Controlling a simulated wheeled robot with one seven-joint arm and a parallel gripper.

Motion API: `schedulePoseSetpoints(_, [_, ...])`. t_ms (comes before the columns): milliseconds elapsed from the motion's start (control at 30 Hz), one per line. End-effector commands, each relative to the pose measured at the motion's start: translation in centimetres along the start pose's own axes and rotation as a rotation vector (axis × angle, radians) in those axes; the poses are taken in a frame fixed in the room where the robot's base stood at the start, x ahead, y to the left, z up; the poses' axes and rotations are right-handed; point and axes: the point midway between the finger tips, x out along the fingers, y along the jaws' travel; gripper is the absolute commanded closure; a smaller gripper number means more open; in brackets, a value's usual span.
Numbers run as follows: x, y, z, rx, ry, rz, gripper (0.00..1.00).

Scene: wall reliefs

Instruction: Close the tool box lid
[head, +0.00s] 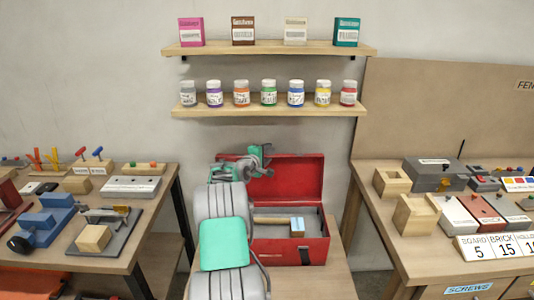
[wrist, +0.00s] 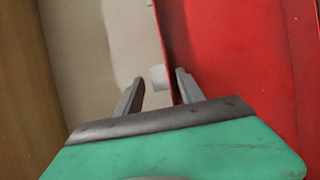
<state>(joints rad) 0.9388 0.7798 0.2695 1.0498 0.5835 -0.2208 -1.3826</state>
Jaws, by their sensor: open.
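The red tool box (head: 319,245) stands on a low wooden table in the middle of the head view. Its lid (head: 299,176) is raised, standing up at the back. A hammer with a wooden handle (head: 270,219) lies across the grey inside. My gripper (head: 262,160) is at the upper left part of the raised lid, near its top edge. In the wrist view my gripper (wrist: 160,88) is open, and the lid's thin red edge (wrist: 162,45) runs between or just beyond the two fingers. I cannot tell whether they touch it. My arm hides the box's left side.
A left bench (head: 150,205) holds clamps, blocks and tools. A right bench (head: 378,215) holds wooden boxes and signs. Two wall shelves (head: 275,48) with small boxes and a lower row of jars (head: 269,95) hang above the lid.

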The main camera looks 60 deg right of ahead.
Motion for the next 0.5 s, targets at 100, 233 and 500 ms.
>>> schedulePoseSetpoints(100, [0.20,0.05,0.00,0.000,0.000,0.000,0.55])
schedulePoseSetpoints(233, [0.16,0.03,-0.04,0.001,0.001,0.000,0.55])
schedulePoseSetpoints(500, [0.13,0.02,-0.06,0.001,0.001,-0.001,0.77])
